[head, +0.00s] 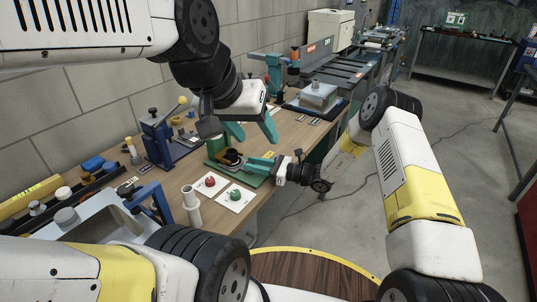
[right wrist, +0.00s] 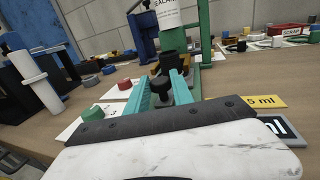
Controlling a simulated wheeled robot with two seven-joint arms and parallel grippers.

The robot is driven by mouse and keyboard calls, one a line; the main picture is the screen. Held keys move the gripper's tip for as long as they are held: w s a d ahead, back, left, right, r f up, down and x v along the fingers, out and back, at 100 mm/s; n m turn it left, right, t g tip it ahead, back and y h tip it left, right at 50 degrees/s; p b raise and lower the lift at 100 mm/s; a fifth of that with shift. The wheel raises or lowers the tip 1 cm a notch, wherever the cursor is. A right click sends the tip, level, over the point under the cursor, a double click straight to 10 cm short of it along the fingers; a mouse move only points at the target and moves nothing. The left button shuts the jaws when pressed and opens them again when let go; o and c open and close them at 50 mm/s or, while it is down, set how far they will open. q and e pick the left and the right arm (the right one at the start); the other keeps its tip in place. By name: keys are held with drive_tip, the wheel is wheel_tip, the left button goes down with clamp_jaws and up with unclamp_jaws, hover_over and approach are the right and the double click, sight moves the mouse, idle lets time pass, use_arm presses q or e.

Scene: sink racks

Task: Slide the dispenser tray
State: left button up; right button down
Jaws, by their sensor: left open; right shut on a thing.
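The dispenser (head: 217,146) is a green stand with a green base tray and dark round parts on the bench. In the right wrist view its green upright (right wrist: 206,35) stands beyond my fingers. My right gripper (head: 256,164) reaches in from the right, low over the tray. In the right wrist view its teal fingers (right wrist: 160,88) are shut on a black knob (right wrist: 160,84), with a black cylinder (right wrist: 170,62) just behind. My left gripper (head: 250,131) is open and empty, above and behind the dispenser, its fingers pointing down. The tray is partly hidden by my right gripper.
Cards with a red cap (head: 210,181) and a green cap (head: 235,195) lie in front of the dispenser. A white tube (head: 191,203) stands at their left. A blue press (head: 157,138) stands behind left. Yellow and black labels lie near my right gripper.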

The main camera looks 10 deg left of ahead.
drive_tip(key=shift+w+a+r, duration=0.1)
drive_tip(key=shift+a, duration=0.05)
drive_tip(key=c, duration=1.1)
unclamp_jaws()
drive_tip(key=shift+a, duration=0.1)
drive_tip(key=shift+s+d, duration=0.2)
drive_tip(key=shift+d, duration=1.75)
drive_tip(key=shift+s+d, duration=0.15)
drive_tip(key=shift+d, duration=1.8)
